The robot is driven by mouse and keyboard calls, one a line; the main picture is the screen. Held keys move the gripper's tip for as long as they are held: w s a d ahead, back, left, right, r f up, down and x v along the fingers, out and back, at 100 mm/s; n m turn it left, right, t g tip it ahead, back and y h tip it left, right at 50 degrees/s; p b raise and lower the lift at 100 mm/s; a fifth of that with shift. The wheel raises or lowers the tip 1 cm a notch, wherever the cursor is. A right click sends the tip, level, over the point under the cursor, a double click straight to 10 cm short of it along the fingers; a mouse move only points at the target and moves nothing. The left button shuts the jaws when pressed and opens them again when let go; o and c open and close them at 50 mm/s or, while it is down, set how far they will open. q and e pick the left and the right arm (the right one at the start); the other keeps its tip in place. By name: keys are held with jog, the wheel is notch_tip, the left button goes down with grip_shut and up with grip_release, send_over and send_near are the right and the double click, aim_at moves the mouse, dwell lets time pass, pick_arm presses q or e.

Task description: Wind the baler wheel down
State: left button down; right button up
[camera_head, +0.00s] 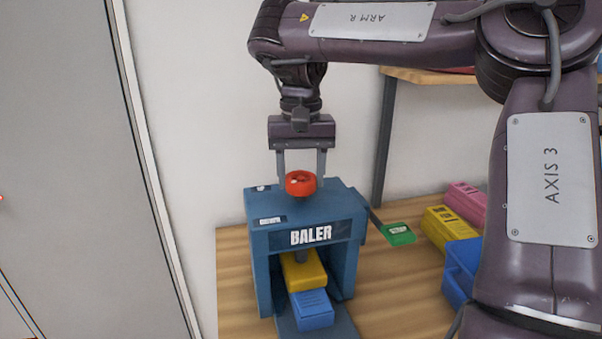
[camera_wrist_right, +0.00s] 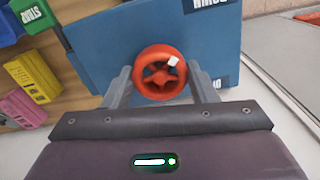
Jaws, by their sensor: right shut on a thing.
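The blue baler (camera_head: 309,236) stands on the wooden table, with the word BALER on its front. Its red wheel (camera_head: 300,184) sits on top. My right gripper (camera_head: 301,176) reaches down from above, with one finger on each side of the wheel, shut on it. In the right wrist view the red wheel (camera_wrist_right: 160,72) lies between the two fingertips, with a small white mark on its rim. My left gripper is not in view.
A green-ended lever (camera_head: 398,234) sticks out at the baler's right side. Pink (camera_head: 466,203) and yellow (camera_head: 447,228) blocks and a blue bin (camera_head: 461,268) are farther right on the wooden table (camera_head: 407,285). A wall is close behind; a grey door (camera_head: 70,150) is at left.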

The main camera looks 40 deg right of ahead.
aim_at(301, 176)
jog(key=shift+r, duration=0.15)
jog(key=o, duration=1)
notch_tip(301, 176, up, 8)
jog(key=p, duration=0.8)
jog(key=shift+f, duration=0.2)
